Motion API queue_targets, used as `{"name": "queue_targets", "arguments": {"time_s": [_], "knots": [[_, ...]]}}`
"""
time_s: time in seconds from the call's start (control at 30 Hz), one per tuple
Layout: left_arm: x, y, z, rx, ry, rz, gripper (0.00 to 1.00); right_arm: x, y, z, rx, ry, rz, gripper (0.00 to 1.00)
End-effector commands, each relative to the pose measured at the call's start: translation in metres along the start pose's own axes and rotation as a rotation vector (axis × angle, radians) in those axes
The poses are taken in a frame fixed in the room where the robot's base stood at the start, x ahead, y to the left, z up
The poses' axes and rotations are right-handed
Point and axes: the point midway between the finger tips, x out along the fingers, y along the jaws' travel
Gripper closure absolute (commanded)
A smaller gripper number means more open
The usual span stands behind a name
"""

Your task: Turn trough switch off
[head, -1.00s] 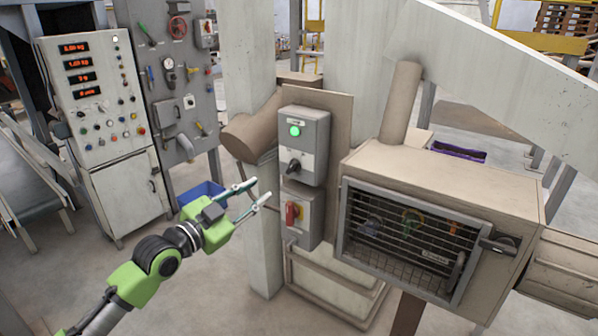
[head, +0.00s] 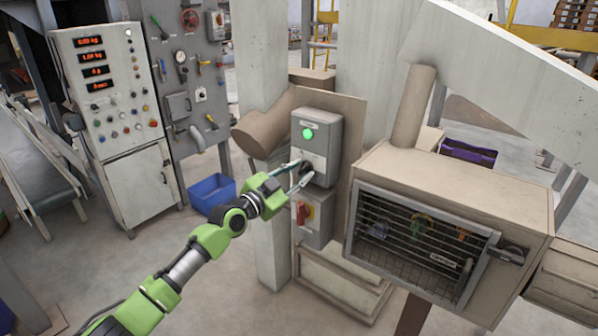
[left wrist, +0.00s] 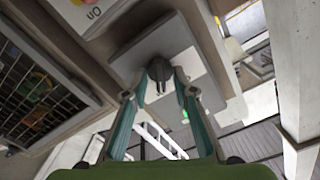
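The grey upper switch box (head: 318,133) hangs on a beige panel, with a lit green lamp (head: 308,134) above a dark rotary knob (head: 306,169). In the left wrist view the knob (left wrist: 159,70) stands out from the box face, which appears turned around. My left gripper (head: 303,171) is at the knob. Its two fingers (left wrist: 158,94) are spread, with the knob between and just beyond their tips; a gap shows on both sides. Whether the tips touch the knob is not clear. My right gripper is not in view.
A beige housing with a barred window (head: 418,240) stands to the right. A control cabinet (head: 110,100) and blue bin (head: 211,194) are at the left.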

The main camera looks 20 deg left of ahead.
Motion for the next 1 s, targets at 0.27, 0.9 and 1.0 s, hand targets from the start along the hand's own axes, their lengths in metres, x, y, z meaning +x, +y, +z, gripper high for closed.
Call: {"name": "queue_targets", "arguments": {"time_s": [0.27, 0.9, 1.0], "knots": [[0.0009, 0.0000, -0.0001, 0.000, 0.000, 0.000, 0.77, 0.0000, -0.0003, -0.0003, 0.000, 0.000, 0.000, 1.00], [0.0005, 0.0000, 0.0013, -0.089, 0.000, -0.001, 1.00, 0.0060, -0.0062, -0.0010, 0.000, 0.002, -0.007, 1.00], [0.0005, 0.0004, 0.0017, -0.155, 0.000, -0.001, 1.00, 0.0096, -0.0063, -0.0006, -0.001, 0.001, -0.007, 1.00]]}}
